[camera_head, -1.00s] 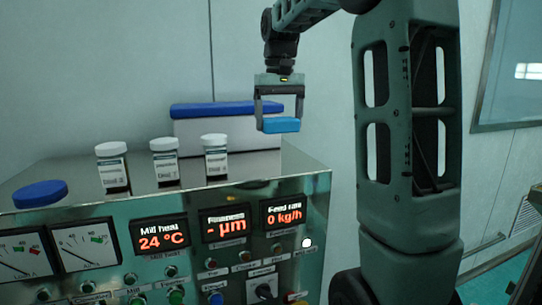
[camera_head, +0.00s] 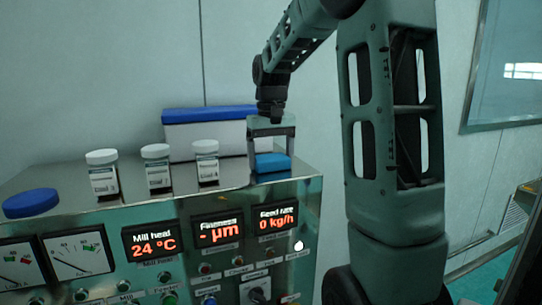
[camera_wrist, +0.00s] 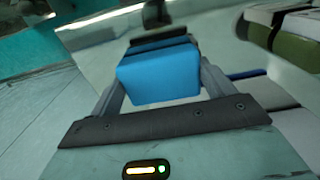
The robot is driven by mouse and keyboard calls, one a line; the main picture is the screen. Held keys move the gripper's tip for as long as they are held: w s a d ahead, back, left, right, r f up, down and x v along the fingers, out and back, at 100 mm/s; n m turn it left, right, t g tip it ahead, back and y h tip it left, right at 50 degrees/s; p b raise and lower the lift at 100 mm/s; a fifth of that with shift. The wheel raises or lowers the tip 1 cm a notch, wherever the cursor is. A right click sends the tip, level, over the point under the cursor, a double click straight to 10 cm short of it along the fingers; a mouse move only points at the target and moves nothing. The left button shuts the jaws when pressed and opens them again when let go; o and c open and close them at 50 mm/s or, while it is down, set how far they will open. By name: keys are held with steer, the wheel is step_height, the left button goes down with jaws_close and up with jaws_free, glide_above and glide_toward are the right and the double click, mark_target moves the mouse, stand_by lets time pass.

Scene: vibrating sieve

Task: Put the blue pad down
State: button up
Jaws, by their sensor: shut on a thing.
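The blue pad (camera_head: 272,163) is a small bright blue block. My gripper (camera_head: 272,158) is shut on it, with one finger on each side, and points down. The pad is at the right end of the machine's metal top (camera_head: 235,195), at or just above the surface; I cannot tell whether it touches. In the wrist view the pad (camera_wrist: 158,76) sits between the two fingers, with its far side and underside hidden.
Three white-capped jars (camera_head: 157,168) stand in a row left of the pad. A white box with a blue lid (camera_head: 205,132) stands behind them. A round blue lid (camera_head: 30,203) lies at the far left. The machine's front has displays (camera_head: 218,229) and knobs.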

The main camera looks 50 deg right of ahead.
mark_target(271, 157)
steer(key=o, duration=1)
steer(key=shift+r, duration=0.1)
step_height(271, 157, up, 12)
steer(key=b, duration=0.1)
